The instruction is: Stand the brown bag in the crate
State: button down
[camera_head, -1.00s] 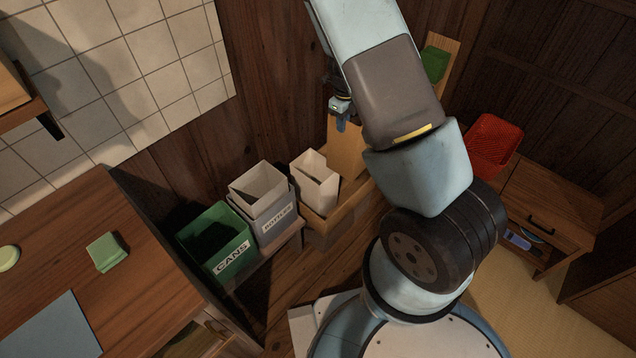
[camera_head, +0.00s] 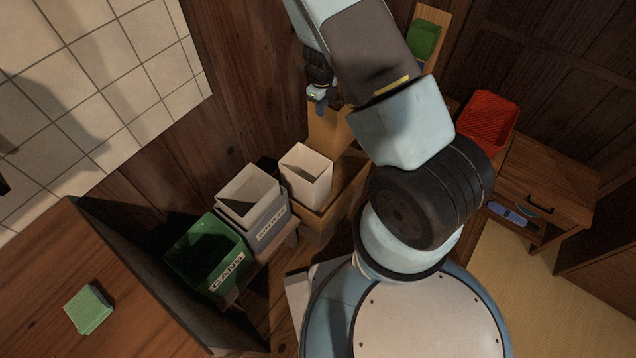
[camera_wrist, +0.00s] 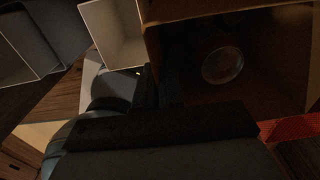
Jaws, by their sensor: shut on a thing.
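The brown bag (camera_head: 325,130) is upright in the head view, partly behind my arm. My gripper (camera_head: 319,95) is shut on its upper edge. In the wrist view the bag (camera_wrist: 178,70) is open-topped, with a pale round thing (camera_wrist: 222,65) inside. The wooden crate (camera_head: 322,222) is below the bag in the picture. A cream open-topped container (camera_head: 318,178) stands at the crate's left end. The crate's right part is partly hidden by my arm. I cannot tell whether the bag's bottom touches anything.
A grey bin (camera_head: 270,235) with a cream liner and a green CANS bin (camera_head: 207,262) stand left of the crate. A red basket (camera_head: 488,122) sits on a wooden cabinet at right. A green item (camera_head: 424,38) is up behind my arm. A wooden counter fills the lower left.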

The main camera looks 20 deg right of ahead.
notch_tip(320, 180, down, 3)
jog(key=shift+f, duration=0.15)
send_over(321, 149)
notch_tip(321, 149, down, 11)
jog(key=shift+r, duration=0.15)
jog(key=shift+w+f, duration=0.1)
jog(key=shift+f, duration=3.6)
jog(key=c, duration=1.3)
grip_release()
jog(key=shift+o, duration=0.2)
